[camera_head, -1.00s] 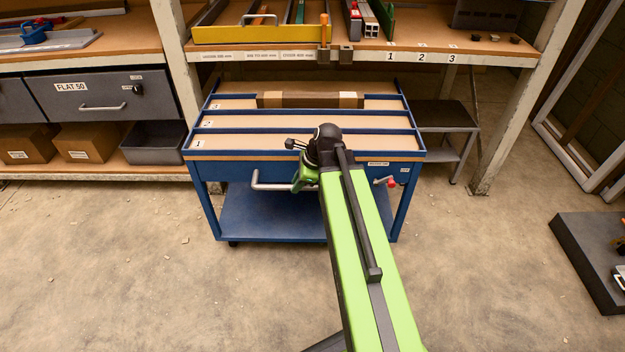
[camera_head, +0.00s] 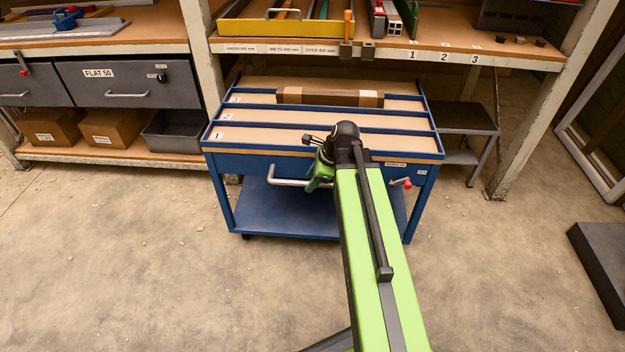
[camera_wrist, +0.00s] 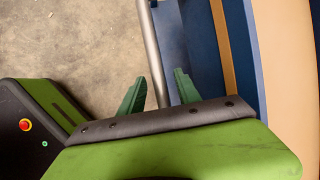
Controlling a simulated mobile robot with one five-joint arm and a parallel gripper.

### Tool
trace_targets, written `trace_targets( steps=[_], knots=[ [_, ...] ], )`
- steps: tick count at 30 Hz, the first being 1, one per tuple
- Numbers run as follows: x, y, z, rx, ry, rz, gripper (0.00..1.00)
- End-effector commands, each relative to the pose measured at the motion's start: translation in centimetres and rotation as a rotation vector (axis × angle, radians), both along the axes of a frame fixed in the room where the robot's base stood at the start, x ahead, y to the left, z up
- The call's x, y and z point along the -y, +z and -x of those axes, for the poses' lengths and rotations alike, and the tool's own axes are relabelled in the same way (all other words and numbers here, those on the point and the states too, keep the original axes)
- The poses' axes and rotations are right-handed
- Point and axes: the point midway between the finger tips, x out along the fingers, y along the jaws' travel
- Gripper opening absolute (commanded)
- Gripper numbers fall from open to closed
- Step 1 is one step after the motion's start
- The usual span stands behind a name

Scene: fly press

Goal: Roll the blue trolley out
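The blue trolley (camera_head: 228,200) stands upright on the floor in front of the shelving, its back part under the shelf. Its grey bar handle (camera_head: 288,182) runs across the front, partly hidden by my arm. My gripper (camera_head: 319,178) is at the handle, left of the trolley's middle. In the wrist view my gripper (camera_wrist: 160,77) is open. Its green fingers lie on either side of the handle bar (camera_wrist: 151,45), with small gaps showing; the trolley's blue edge (camera_wrist: 240,50) is to the right. Whether a finger touches the bar is unclear.
A red-knobbed lever (camera_head: 404,183) sits at the trolley's front right. A long brown box (camera_head: 330,97) lies on its top. A grey step stand (camera_head: 468,120) is close on the right, and a dark slab (camera_head: 603,265) lies far right. Open floor (camera_head: 130,270) lies in front and left.

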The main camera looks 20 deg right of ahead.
Motion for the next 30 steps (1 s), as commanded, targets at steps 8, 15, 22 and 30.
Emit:
trace_targets(
  steps=[8,15,22,30],
  knots=[
    [0.7,3.5,1.1,0.000,-0.003,0.000,0.40],
    [2.1,9.0,3.1,-0.001,-0.003,-0.001,0.40],
    [3.4,13.6,5.0,0.000,-0.002,0.000,0.40],
    [4.2,15.8,6.1,0.000,-0.001,0.000,0.40]
  ],
)
